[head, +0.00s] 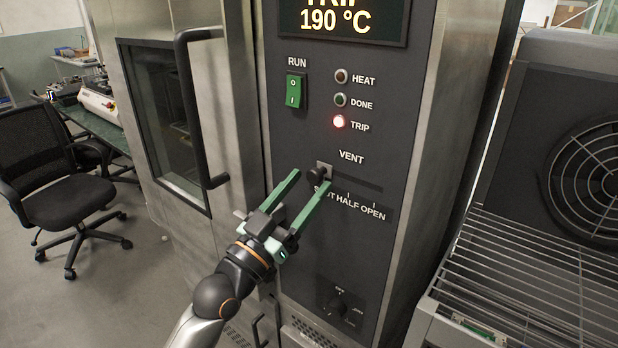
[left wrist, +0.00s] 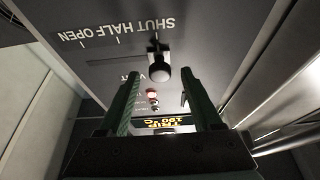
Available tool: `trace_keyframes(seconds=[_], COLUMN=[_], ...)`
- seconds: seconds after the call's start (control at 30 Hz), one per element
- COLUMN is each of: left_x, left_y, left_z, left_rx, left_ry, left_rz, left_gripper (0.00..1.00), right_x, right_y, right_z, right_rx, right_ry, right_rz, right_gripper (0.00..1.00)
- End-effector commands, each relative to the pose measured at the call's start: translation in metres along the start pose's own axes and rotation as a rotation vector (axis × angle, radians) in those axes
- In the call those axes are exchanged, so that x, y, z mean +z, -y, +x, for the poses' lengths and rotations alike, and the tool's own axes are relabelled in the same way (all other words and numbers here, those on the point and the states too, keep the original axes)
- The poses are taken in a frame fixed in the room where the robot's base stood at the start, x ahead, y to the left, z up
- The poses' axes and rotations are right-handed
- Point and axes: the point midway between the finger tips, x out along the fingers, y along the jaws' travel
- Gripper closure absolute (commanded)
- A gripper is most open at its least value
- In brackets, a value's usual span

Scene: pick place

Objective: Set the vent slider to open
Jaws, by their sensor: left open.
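The vent slider's black knob (head: 317,176) sits at the left end of its slot, above the SHUT mark, on the dark control panel (head: 300,235). The VENT scale reads SHUT, HALF, OPEN from left to right. My left gripper (head: 311,180) is open in front of the panel, its green fingers pointing at the knob. In the left wrist view, which shows the panel upside down, the knob (left wrist: 159,73) lies between the two fingertips (left wrist: 161,77), with a gap on each side. Whether the tips reach past the knob I cannot tell. My right gripper is not in view.
A green RUN switch (head: 296,91) and a lit red TRIP lamp (head: 339,122) are above the slider. A rotary dial (head: 338,304) is lower down. The oven door's long handle (head: 190,110) sticks out to the left. A wire rack (head: 530,280) stands at right.

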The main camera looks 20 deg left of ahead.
Motion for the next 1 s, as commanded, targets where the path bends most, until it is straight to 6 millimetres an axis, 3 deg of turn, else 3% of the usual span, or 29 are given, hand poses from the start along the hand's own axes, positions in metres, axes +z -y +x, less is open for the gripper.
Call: trace_keyframes(seconds=[0.2, 0.47, 1.0], left_x=[-0.0002, 0.0005, 0.0003], left_y=[-0.0003, -0.0003, -0.0002], left_z=[0.0145, 0.0153, 0.0149], left_rx=[0.001, 0.001, 0.001], left_ry=[0.0, 0.001, 0.001], left_rz=[0.001, 0.0, 0.0], left_gripper=[0.34, 0.34, 0.93], right_x=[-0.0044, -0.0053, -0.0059], right_y=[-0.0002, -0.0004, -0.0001], right_z=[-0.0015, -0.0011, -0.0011], right_rx=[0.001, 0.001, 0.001], right_ry=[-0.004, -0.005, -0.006], right_rz=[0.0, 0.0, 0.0], right_gripper=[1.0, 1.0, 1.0])
